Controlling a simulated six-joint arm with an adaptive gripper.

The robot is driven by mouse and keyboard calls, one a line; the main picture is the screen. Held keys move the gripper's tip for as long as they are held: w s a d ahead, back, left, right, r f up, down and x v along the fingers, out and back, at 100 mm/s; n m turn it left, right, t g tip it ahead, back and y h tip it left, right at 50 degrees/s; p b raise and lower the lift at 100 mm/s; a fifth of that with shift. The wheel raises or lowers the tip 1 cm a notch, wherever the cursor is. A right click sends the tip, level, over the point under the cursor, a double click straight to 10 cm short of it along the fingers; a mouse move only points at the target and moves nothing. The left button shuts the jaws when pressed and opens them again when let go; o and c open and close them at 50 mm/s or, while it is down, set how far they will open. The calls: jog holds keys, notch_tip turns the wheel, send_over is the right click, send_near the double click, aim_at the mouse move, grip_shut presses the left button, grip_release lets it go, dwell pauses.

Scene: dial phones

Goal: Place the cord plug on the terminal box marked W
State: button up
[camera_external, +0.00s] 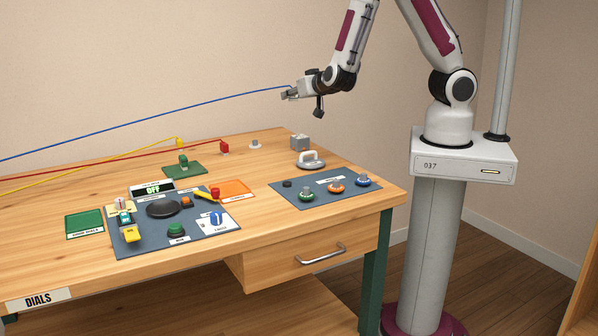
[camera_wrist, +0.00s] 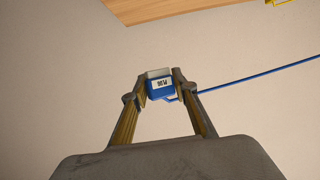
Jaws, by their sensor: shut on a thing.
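My gripper (camera_external: 290,94) is high in the air above the back of the table, shut on a blue cord plug. In the wrist view, the blue plug (camera_wrist: 160,90) sits between the fingertips of my gripper (camera_wrist: 160,82). It has a grey front part and a small white label too small to read surely. Its blue cord (camera_external: 150,119) runs off to the left. A small grey box (camera_external: 300,142) stands at the back right of the table, below the gripper and apart from it. No W mark is legible on any box.
A red plug (camera_external: 224,147) and a yellow plug (camera_external: 180,142) with cords are at the table's back. A grey-white handled object (camera_external: 310,159) stands in front of the grey box. Dial panels (camera_external: 278,199) fill much of the front. A small round knob (camera_external: 255,144) is left of the box.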

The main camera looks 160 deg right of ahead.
jog(key=shift+s+a+f, duration=0.2)
jog(key=shift+a+f, duration=0.05)
jog(key=shift+a, duration=0.3)
jog(key=shift+w+a+f+n+t+h, duration=0.1)
jog(key=shift+a+f+n+t+h, duration=0.2)
jog(key=shift+a+f, duration=0.3)
jog(key=shift+f, duration=0.1)
send_over(300, 134)
jog(key=shift+f, duration=2.85)
jog(key=shift+f, duration=2.05)
jog(key=shift+f, duration=0.2)
